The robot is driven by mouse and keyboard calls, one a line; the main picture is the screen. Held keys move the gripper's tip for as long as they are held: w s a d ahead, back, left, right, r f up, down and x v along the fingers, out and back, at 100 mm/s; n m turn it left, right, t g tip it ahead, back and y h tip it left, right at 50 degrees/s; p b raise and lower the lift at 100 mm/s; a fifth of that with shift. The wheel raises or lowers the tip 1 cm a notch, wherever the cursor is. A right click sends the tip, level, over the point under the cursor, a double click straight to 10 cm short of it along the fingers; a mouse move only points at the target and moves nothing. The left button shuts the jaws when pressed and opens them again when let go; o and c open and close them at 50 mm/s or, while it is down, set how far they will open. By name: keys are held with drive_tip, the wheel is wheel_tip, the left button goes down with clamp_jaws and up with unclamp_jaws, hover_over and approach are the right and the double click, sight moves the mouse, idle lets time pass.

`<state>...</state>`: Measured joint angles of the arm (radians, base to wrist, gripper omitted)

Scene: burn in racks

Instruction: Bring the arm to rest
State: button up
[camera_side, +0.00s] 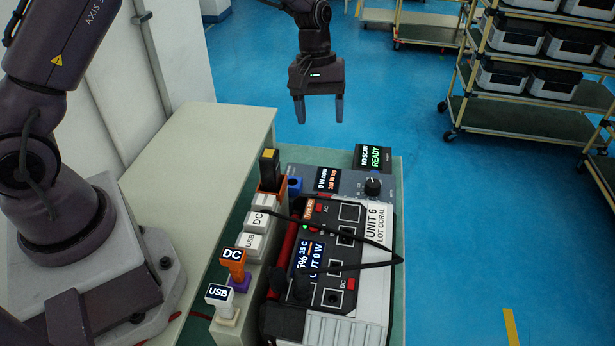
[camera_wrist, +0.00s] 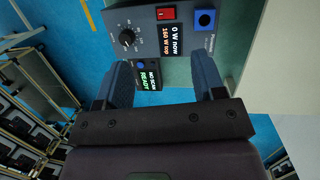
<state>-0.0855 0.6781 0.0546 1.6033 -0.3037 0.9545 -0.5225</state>
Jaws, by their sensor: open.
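My gripper (camera_side: 319,109) hangs above the far end of the bench in the side view, with its two fingers apart and nothing between them. In the wrist view my gripper (camera_wrist: 165,82) also shows its fingers spread and empty. Below it are a grey load box (camera_wrist: 207,45) with a dial, a red switch and a display reading 0 W now, and a small scanner display (camera_wrist: 149,78) reading NO SCAN, READY. The power station marked UNIT 6 (camera_side: 374,222) lies on the bench, clear of my gripper.
Beside the station stands a row of plugs, including an orange DC plug (camera_side: 233,262) and a white USB plug (camera_side: 219,294). A black cable (camera_side: 345,265) crosses the station. A beige table (camera_side: 200,150) is at left. Carts (camera_side: 525,120) with several units stand behind right; blue floor is open.

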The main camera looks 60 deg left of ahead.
drive_tip(key=s+d+r+m+t+y, duration=0.1)
drive_tip(key=s+r+m+t, duration=0.2)
drive_tip(key=s+r, duration=0.6)
drive_tip(key=s+d+r+m+t+y, duration=0.1)
drive_tip(key=s+r+m+t, duration=0.2)
drive_tip(key=s, duration=1.2)
wheel_tip(320, 180, up, 7)
drive_tip(key=m, duration=0.3)
drive_tip(key=shift+s+f+m+y, duration=0.2)
drive_tip(key=shift+s+m+y, duration=0.1)
drive_tip(key=shift+s, duration=0.1)
idle(2.4)
